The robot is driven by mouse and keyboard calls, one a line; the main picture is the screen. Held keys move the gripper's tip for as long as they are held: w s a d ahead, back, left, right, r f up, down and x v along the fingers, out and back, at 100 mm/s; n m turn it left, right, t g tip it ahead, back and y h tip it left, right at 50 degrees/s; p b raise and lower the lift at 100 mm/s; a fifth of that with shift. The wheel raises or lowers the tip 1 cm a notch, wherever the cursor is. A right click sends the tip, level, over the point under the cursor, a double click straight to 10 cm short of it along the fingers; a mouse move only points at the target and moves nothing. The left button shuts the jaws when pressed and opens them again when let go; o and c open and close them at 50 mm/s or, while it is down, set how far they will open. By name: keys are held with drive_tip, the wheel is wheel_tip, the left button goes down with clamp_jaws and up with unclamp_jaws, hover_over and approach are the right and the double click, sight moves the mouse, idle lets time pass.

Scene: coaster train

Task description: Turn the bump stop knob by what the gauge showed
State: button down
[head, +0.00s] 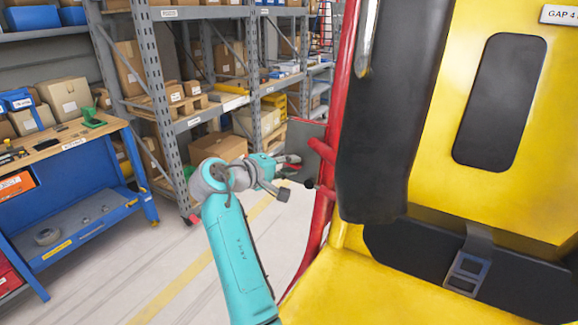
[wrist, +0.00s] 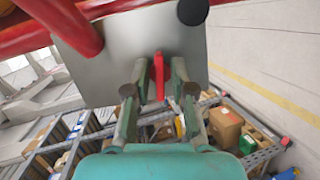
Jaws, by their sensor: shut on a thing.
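My gripper (wrist: 160,70) is closed around a narrow upright red piece (wrist: 158,80) in the wrist view, with one green finger on each side. The red piece stands in front of a grey metal plate (wrist: 125,60) and looks like the knob's grip; no marking on it can be read. In the head view my gripper (head: 284,164) reaches the plate (head: 305,145) beside the red tube frame, and the held piece is too small to make out. A white label (head: 562,15) reads "GAP 4", cut off by the picture's edge. No gauge is recognisable.
A round black end (wrist: 192,11) sits near the plate's top edge. Red tubes (wrist: 70,22) run close to my gripper. The yellow seat (head: 400,285) with its black padded restraint (head: 385,110) is at right. Shelving (head: 180,110) and a blue workbench (head: 75,215) stand at left.

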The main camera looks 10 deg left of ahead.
drive_tip(key=shift+m, duration=0.5)
drive_tip(key=c, duration=1.3)
unclamp_jaws()
drive_tip(key=shift+w+f, duration=0.1)
drive_tip(key=shift+w, duration=0.05)
drive_tip(key=shift+o, duration=0.2)
drive_tip(key=v, duration=1.2)
